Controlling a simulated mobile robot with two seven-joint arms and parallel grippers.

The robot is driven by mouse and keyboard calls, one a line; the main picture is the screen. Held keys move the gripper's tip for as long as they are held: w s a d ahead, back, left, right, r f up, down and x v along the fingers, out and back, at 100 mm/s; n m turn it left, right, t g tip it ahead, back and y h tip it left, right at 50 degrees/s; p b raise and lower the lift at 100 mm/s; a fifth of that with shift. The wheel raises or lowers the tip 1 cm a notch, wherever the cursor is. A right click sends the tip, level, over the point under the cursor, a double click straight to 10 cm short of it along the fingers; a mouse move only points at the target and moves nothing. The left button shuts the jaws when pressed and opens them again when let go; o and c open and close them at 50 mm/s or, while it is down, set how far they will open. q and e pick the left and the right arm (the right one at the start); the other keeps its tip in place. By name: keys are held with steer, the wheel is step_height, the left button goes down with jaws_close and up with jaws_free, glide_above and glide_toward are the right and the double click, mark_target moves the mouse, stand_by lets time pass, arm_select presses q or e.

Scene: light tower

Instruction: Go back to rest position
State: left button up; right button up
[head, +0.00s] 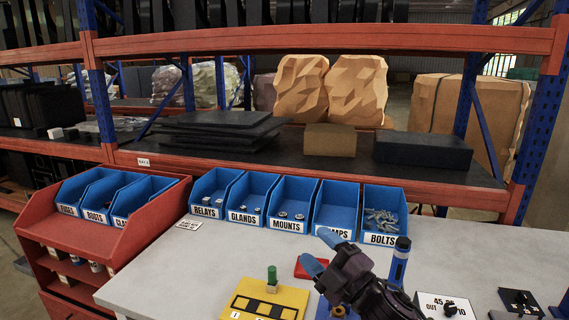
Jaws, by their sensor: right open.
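My right gripper (322,251) reaches in from the bottom right, over the grey table (215,265). Its two blue-tipped fingers are apart with nothing between them. It hides part of the table and the bin behind it. My left gripper is not in view.
Blue labelled bins, among them the bolts bin (382,211), line the table's back edge. A red rack (110,233) with more blue bins stands left. A switch panel (440,304) lies at front right. Shelves with an orange beam (320,42) rise behind. The table's left part is clear.

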steer(key=s+d+f+m+h, duration=0.2)
steer(key=d+f+m+h, duration=0.35)
steer(key=f+m, duration=0.25)
steer(key=s+d+f+m+h, duration=0.3)
steer(key=d+f+m+h, duration=0.1)
steer(key=d+f+m, duration=0.4)
steer(key=s+d+f+m+g+h, duration=0.2)
steer(key=s+d+f, duration=0.2)
steer(key=s+f, duration=0.5)
steer(key=s+d+f+m+g+h, duration=0.2)
steer(key=s+d+f, duration=0.1)
steer(key=s+f, duration=0.5)
steer(key=shift+s+d+f+m+g+h, duration=0.3)
steer(key=shift+s+d+f+m+h, duration=0.1)
steer(key=shift+s, duration=0.85)
